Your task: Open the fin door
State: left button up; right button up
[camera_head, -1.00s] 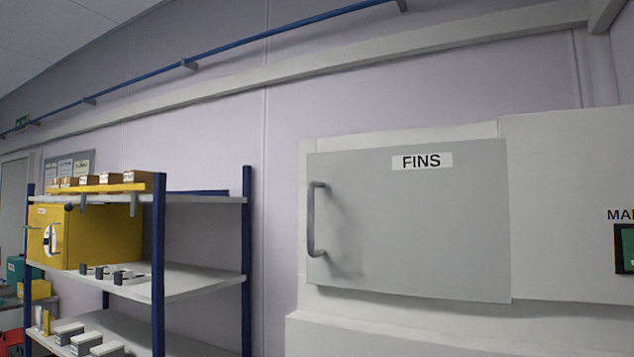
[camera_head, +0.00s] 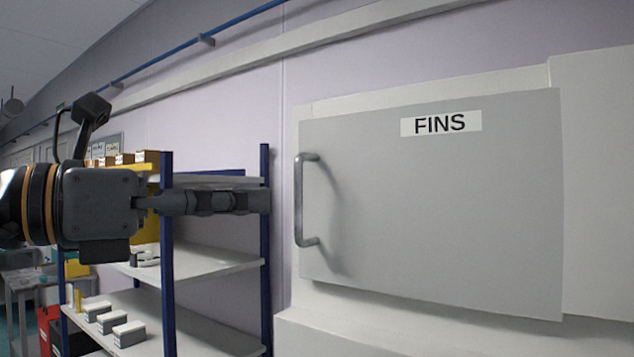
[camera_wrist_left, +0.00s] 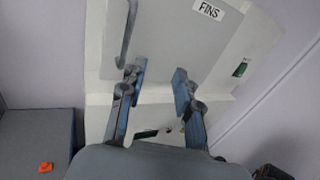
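The fin door (camera_head: 440,205) is a flat grey panel labelled FINS, closed against a pale machine. Its vertical bar handle (camera_head: 299,200) is on the door's left edge. My left gripper (camera_head: 265,200) points right, level with the handle and a little left of it, not touching it in the head view. In the left wrist view, the left gripper's fingers (camera_wrist_left: 158,82) are spread with nothing between them. The handle (camera_wrist_left: 127,35) shows there beyond the left finger, and the door (camera_wrist_left: 185,45) lies ahead. My right gripper is not in view.
A shelf rack with blue posts (camera_head: 265,290) stands behind my left arm, holding grey-white boxes (camera_head: 128,333). The machine's pale body (camera_head: 600,200) continues right of the door. The space before the door panel is clear.

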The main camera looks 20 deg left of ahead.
aim_at(296, 182)
pick_arm(q)
jog(key=a+r+n+t+y, duration=0.2)
jog(key=a+y, duration=0.1)
jog(key=a, duration=0.1)
jog(key=p+x, duration=0.2)
jog(key=x, duration=0.2)
jog(key=p+x, duration=0.2)
jog(key=x, duration=0.2)
jog(key=p+x, duration=0.2)
jog(key=x, duration=0.2)
jog(key=shift+r, duration=0.25)
jog(key=shift+x, duration=0.85)
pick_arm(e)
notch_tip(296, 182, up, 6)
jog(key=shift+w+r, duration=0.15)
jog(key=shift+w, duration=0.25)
pick_arm(q)
jog(key=shift+f, duration=0.1)
jog(key=shift+c, duration=0.4)
grip_shut()
